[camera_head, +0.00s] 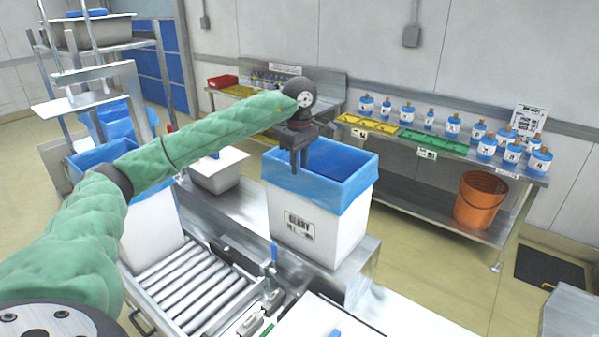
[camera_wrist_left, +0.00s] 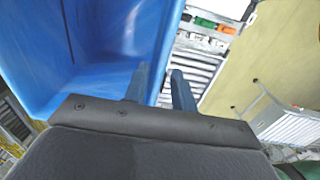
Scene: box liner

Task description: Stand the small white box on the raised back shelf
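The white box (camera_head: 305,228), with a blue liner (camera_head: 330,190) folded over its rim and a printed label on its front, stands upright on a raised steel surface (camera_head: 365,262) in the middle of the head view. My left gripper (camera_head: 294,165) points down at the box's rim. In the left wrist view, my left gripper's fingers (camera_wrist_left: 162,88) are apart, one over the blue interior (camera_wrist_left: 90,50) and one beyond the edge. A gap shows between them; I see no firm hold. My right gripper is not in view.
A roller conveyor (camera_head: 190,285) lies in front at the left. A shallow white container (camera_head: 218,172) sits left of the box. Behind, a steel bench (camera_head: 470,160) holds several blue-labelled bottles (camera_head: 452,127); an orange bucket (camera_head: 481,199) is on its lower shelf.

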